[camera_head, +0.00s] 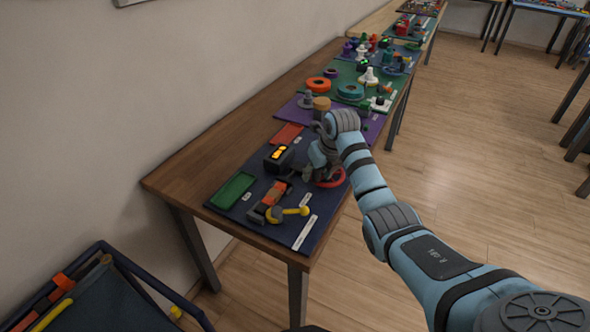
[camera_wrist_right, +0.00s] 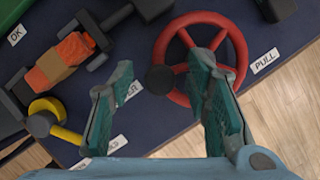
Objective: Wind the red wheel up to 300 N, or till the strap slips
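The red wheel (camera_head: 334,181) sits on the dark blue mat, partly hidden behind my right gripper (camera_head: 314,173) in the head view. In the right wrist view the red wheel (camera_wrist_right: 242,48) shows its rim, spokes and a dark round knob (camera_wrist_right: 160,79) at its left edge. My right gripper (camera_wrist_right: 162,78) has its two teal-padded fingers wide apart; the knob appears between the tips, and contact cannot be told. An orange piece on a brown block (camera_head: 274,192), possibly the strap, lies left of the wheel. A black box (camera_head: 280,157) has a lit yellow display, too small to read. My left gripper is out of view.
A yellow lever (camera_head: 290,211) is near the wheel on the blue mat (camera_head: 312,228). Farther mats carry several coloured parts.

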